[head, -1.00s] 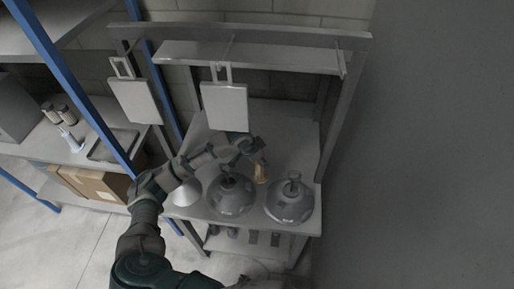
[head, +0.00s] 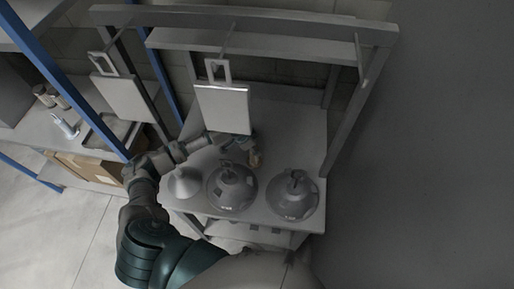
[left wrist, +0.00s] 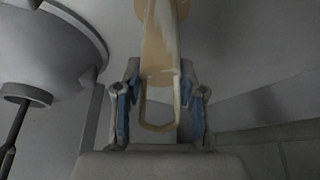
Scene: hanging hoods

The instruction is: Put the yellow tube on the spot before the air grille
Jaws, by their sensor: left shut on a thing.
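The yellow tube (head: 256,159) is small in the head view, at the bench behind the gap between two grey domed hoods. In the left wrist view the tube (left wrist: 161,45) is pale yellow, with a narrow loop-like lower end between the blue finger pads. My left gripper (left wrist: 160,108) is shut on it; in the head view the gripper (head: 247,146) is partly hidden below a hanging panel. I cannot tell whether the tube touches the bench. I cannot make out the air grille or its spot. My right gripper is not in view.
Two grey hoods (head: 232,190) (head: 293,195) and a pale cone (head: 184,183) stand along the bench's front. White panels (head: 222,108) (head: 118,101) hang from the frame above. The bench top (head: 295,130) is clear at the back right. A grey wall (head: 440,150) stands right.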

